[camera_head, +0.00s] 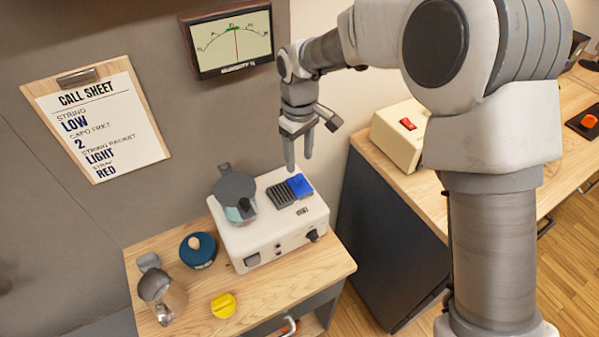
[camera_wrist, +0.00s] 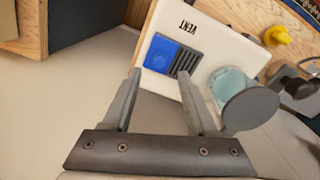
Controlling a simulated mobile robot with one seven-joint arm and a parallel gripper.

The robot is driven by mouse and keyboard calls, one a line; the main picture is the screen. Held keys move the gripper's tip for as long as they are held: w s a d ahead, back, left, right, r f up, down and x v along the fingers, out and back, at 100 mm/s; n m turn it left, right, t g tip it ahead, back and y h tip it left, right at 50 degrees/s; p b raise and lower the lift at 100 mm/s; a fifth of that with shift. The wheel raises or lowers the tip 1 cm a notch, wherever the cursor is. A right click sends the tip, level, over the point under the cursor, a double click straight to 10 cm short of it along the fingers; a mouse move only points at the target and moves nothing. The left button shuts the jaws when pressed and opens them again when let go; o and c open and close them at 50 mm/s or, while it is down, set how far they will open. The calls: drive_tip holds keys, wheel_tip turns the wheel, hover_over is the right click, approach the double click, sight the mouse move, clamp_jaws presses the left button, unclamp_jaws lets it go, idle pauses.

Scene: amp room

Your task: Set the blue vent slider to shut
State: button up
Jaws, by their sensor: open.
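The blue vent slider (camera_head: 299,185) sits at the right end of a dark slatted vent (camera_head: 280,194) on top of a white box (camera_head: 262,230). In the wrist view the slider (camera_wrist: 160,55) lies next to the bare slats (camera_wrist: 185,64), with the label VENT beside them. My gripper (camera_head: 299,165) is above the box's back edge, fingers pointing down. In the wrist view my gripper (camera_wrist: 158,78) is open and empty, its fingertips framing the slider and slats from the near side. I cannot tell whether a fingertip touches the box.
A lidded glass jar (camera_head: 235,195) stands on the box just left of the vent. A yellow knob (camera_head: 223,305), a dark blue round item (camera_head: 198,250) and a metal jug (camera_head: 162,295) are on the wooden table. A humidity gauge (camera_head: 232,42) hangs on the wall behind.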

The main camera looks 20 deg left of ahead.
sight(299, 176)
wheel_tip(299, 176, down, 6)
drive_tip(key=shift+f, duration=0.1)
drive_tip(key=shift+c, duration=0.2)
clamp_jaws()
idle(1.3)
drive_tip(key=shift+a, duration=0.1)
